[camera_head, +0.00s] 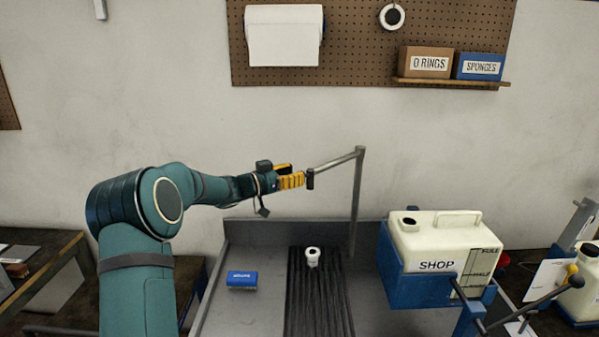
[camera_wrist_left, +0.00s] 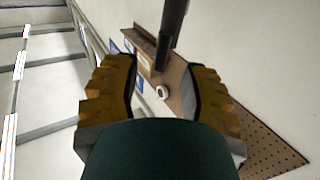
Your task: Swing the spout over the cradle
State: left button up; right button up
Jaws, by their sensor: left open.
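The spout (camera_head: 338,161) is a thin grey pipe on a tall post (camera_head: 356,205) behind the sink. Its arm points left and slightly toward me, with a dark downturned tip (camera_head: 310,180). My left gripper (camera_head: 300,177) is open at that tip, its yellow fingers just left of it. In the left wrist view the dark spout (camera_wrist_left: 174,25) comes down from the top, between the open fingers (camera_wrist_left: 160,78); I cannot tell whether they touch it. The blue cradle (camera_head: 402,290) stands right of the spout and holds a white tank (camera_head: 440,236) marked SHOP. My right gripper is out of view.
A grey sink (camera_head: 222,310) with a ribbed dark mat (camera_head: 318,305) lies below. A blue block (camera_head: 242,280) and a small white ring-topped part (camera_head: 312,256) sit in it. A pegboard and shelf with boxes (camera_head: 428,62) are on the wall. Another white container (camera_head: 583,295) stands at right.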

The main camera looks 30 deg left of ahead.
pick_arm(q)
jog(key=shift+x, duration=1.2)
grip_shut()
